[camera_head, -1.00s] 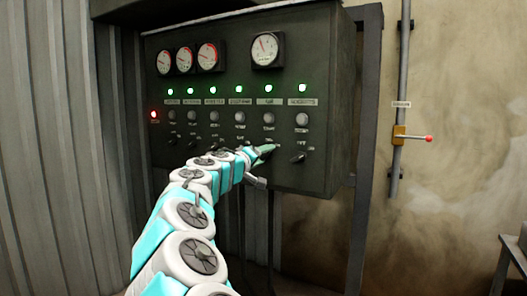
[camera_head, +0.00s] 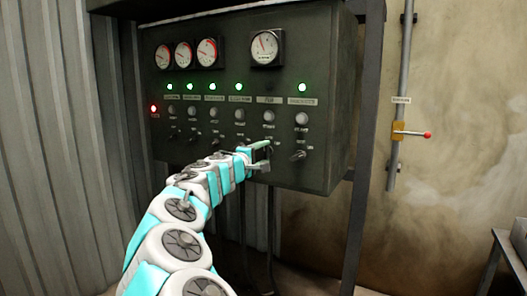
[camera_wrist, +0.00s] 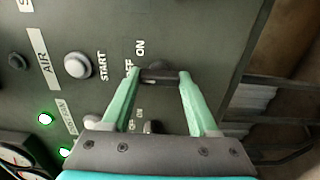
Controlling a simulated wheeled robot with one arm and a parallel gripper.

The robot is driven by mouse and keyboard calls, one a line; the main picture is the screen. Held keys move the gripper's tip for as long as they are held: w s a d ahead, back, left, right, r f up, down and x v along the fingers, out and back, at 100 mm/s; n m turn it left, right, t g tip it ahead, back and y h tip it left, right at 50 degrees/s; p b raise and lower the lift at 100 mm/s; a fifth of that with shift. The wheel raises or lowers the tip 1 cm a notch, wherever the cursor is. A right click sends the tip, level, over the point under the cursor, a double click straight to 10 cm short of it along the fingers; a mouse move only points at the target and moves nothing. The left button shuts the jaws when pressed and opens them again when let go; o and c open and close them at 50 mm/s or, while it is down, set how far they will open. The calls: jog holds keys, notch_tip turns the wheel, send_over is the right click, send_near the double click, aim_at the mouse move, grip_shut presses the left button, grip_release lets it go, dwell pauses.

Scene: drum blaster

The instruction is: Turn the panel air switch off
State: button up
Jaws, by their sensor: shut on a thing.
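The panel (camera_head: 320,140) is a dark box with gauges, green lights and rows of knobs. In the wrist view the label AIR (camera_wrist: 43,62) heads a column with a round START button (camera_wrist: 78,65). The black air switch (camera_wrist: 158,76) of that column lies between the tips of my gripper (camera_wrist: 160,78), which is shut on it. The words OFF and ON stand beside the switch. The small light above the AIR label (camera_wrist: 17,60) is dark. In the head view my gripper (camera_head: 262,153) is at the lower part of the fifth column, partly hiding the switch.
Neighbouring green lights (camera_head: 302,87) are lit, and a red light (camera_head: 153,108) glows at the panel's left. Another black switch (camera_head: 298,156) sits just right of my gripper. A yellow valve with a red-tipped lever (camera_head: 412,133) is on a wall pipe.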

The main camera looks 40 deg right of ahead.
dwell(0.4)
jog(key=o, duration=1.4)
jog(key=v, duration=0.8)
